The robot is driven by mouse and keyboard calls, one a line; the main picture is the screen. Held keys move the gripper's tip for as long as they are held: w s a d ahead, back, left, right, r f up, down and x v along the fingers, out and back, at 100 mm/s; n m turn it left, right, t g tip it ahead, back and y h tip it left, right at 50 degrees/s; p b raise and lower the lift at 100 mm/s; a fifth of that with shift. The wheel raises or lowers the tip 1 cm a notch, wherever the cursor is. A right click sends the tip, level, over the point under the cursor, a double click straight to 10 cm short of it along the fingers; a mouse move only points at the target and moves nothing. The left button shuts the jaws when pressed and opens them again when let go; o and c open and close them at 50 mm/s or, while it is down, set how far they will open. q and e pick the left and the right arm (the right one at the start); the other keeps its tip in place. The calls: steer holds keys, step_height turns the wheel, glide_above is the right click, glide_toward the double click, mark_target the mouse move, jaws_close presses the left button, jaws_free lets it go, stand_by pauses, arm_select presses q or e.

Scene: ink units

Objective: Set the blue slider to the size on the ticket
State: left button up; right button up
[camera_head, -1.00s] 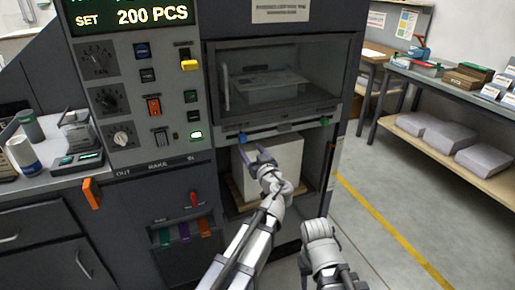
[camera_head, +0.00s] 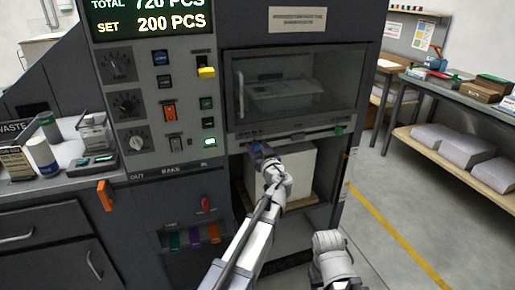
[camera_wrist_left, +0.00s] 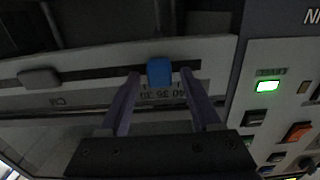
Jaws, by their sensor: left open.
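The blue slider (camera_wrist_left: 159,71) sits on a dark slot in a pale scale strip, with printed numbers beside it that I cannot read surely. My left gripper (camera_wrist_left: 160,76) is open, its two purple fingers on either side of the slider; I cannot tell whether they touch it. In the head view, my left gripper (camera_head: 262,153) is at the left end of the rail below the glass window and largely hides the slider. My right gripper (camera_head: 329,241) is low in front of the machine, its fingers hidden. I cannot make out a ticket.
A green knob (camera_head: 339,130) is at the rail's right end. The control panel (camera_head: 150,100) with switches and dials is left of the window (camera_head: 290,85). A white block (camera_head: 300,165) stands in the bay below. A side bench (camera_head: 450,92) is at right, with clear floor before it.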

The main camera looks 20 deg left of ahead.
arm_select(q)
steer(key=shift+c, duration=0.3)
jaws_close()
stand_by(1.1)
